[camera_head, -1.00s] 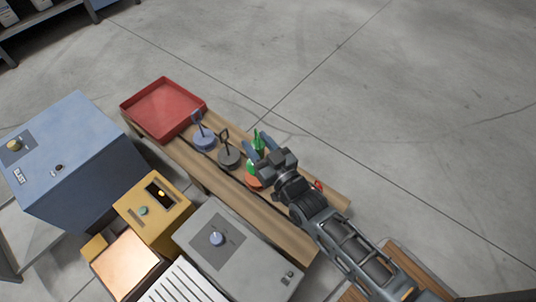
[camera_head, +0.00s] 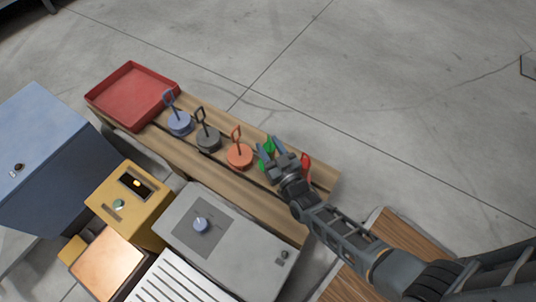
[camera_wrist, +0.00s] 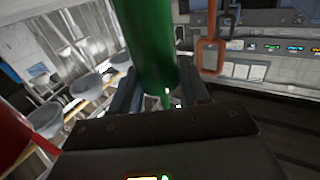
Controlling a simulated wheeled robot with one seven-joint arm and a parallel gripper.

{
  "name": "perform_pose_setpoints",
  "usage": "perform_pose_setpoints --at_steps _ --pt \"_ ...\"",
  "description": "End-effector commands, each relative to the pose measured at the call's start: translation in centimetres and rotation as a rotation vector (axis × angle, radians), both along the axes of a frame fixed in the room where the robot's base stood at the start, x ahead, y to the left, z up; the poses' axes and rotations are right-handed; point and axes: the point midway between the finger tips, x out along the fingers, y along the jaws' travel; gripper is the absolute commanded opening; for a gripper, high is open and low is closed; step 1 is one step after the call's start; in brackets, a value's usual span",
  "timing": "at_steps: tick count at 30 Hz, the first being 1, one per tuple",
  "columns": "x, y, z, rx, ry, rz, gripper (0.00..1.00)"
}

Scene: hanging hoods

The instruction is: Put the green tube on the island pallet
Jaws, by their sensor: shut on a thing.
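The green tube (camera_head: 269,144) is in my gripper (camera_head: 268,154), over the wooden bench in the head view. Part of the tube is hidden by the fingers. In the wrist view the tube (camera_wrist: 150,45) stands large between the two fingers (camera_wrist: 160,92), and the gripper is shut on it. Whether the tube touches the bench I cannot tell. A slatted wooden platform (camera_head: 350,284) lies at the lower right of the head view, partly behind my arm; I cannot tell if it is the island pallet.
On the bench (camera_head: 225,190) stand a red tray (camera_head: 132,95), blue (camera_head: 179,125), black (camera_head: 208,140) and orange (camera_head: 239,157) handled discs. A red object (camera_head: 306,166) is close right of my gripper. Grey (camera_head: 225,245), yellow (camera_head: 130,205) and blue (camera_head: 45,160) boxes stand in front.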

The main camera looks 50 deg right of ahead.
Motion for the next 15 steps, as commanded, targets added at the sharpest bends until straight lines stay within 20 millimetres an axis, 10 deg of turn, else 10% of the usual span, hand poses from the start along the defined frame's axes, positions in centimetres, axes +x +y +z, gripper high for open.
perform_pose_setpoints --at_steps 15 --pt "0.1 0.0 -3.2 -0.001 -0.002 0.001 0.00"
